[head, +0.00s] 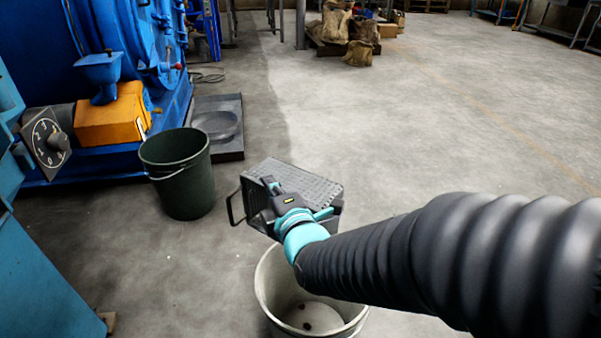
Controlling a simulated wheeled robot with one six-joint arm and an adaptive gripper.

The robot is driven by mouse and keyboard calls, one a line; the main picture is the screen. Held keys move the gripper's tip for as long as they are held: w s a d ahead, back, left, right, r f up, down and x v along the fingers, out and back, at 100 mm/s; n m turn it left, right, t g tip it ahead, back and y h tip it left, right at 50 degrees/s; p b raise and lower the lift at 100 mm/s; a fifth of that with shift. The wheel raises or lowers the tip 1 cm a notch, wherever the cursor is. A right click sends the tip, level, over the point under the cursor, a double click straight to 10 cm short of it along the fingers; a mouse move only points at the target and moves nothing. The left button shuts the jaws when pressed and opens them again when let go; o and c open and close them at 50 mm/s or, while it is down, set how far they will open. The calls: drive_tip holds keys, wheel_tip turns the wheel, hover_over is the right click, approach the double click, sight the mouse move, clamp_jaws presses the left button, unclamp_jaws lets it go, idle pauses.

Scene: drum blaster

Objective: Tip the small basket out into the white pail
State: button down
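The small basket (312,185) is dark grey with a perforated face turned upward and a thin wire handle sticking out on its left. It looks tilted, just beyond the white pail. My gripper (272,186), black with a teal wrist, reaches over its near side and appears shut on it; the fingertips are partly lost against the dark basket. The white pail (268,300) stands on the floor below my wrist. A few small dark bits (307,326) lie on its bottom. My arm hides the pail's right side, and the basket's inside is hidden.
A dark green bucket (178,178) stands left of the basket. Behind it are a flat dark grey plate (222,125) and a large blue machine (130,50) with an orange block. A teal cabinet (45,285) stands at left. The floor to the right is open; sacks (336,25) sit far back.

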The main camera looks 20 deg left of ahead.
drive_tip(key=shift+r+m+g+p, duration=0.6)
drive_tip(key=shift+m+p, duration=0.4)
drive_tip(key=shift+p, duration=0.25)
drive_tip(key=shift+f+m+g+h+p, duration=0.2)
drive_tip(key=shift+m+g+h+p, duration=0.1)
drive_tip(key=shift+m+h+p, duration=0.1)
drive_tip(key=shift+r+m+p, duration=0.3)
drive_tip(key=shift+p, duration=0.45)
drive_tip(key=shift+m+g+p, duration=0.4)
drive_tip(key=shift+g+p, duration=0.2)
drive_tip(key=shift+p, duration=0.35)
drive_tip(key=shift+r+m+g, duration=0.1)
drive_tip(key=shift+m+g, duration=0.7)
drive_tip(key=shift+r+m+g, duration=0.2)
drive_tip(key=shift+m+g, duration=0.6)
drive_tip(key=shift+g, duration=0.05)
drive_tip(key=shift+r+m+g, duration=0.15)
drive_tip(key=shift+m+g, duration=0.65)
drive_tip(key=shift+g, duration=0.05)
